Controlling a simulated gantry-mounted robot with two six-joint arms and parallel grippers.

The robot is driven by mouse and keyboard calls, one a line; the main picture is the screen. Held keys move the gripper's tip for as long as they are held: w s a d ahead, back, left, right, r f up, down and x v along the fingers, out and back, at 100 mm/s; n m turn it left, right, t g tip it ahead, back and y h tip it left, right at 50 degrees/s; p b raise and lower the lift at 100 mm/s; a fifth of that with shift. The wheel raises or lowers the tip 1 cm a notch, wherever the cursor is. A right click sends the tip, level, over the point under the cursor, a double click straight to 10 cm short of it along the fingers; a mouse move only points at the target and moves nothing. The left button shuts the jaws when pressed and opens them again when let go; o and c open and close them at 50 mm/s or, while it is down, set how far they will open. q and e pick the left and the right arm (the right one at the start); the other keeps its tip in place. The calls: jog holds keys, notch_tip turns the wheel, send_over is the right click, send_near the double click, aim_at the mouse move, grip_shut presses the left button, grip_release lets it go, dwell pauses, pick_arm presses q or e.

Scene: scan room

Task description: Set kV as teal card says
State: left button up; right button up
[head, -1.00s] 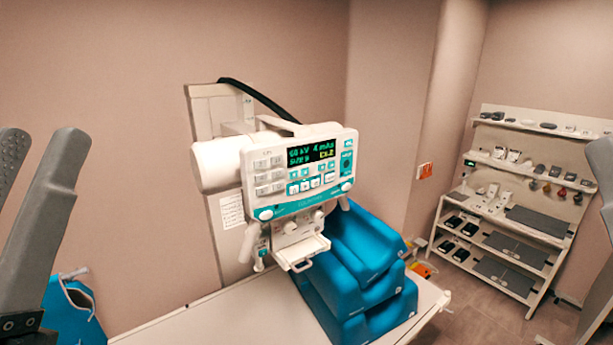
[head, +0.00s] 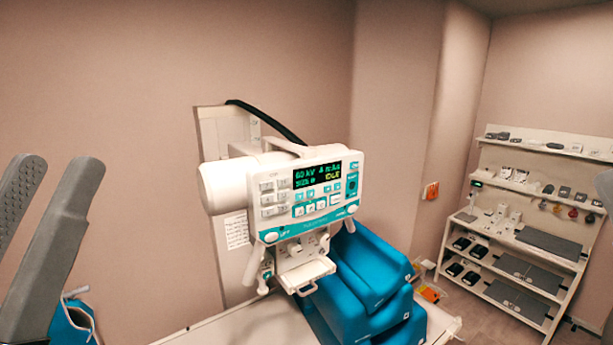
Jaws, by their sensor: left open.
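The white and teal X-ray tube head (head: 222,188) hangs over the table with its control panel (head: 283,227) facing me. Grey and teal buttons (head: 310,205) sit below and beside the display. A white sheet with print (head: 236,230) is on the column behind. I see no teal card that I can make out. My left gripper (head: 55,185) is at the left edge, open and empty, well apart from the panel. Only a grey sliver at the right edge may be my right arm.
Blue stacked cushions (head: 375,275) lie on the white table (head: 240,328) under the tube head. A blue bag-like item (head: 75,318) is at the lower left. A shelf rack (head: 570,240) with small devices stands at the right.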

pick_arm(q)
jog(key=shift+c, duration=0.2)
grip_shut()
dwell(1.6)
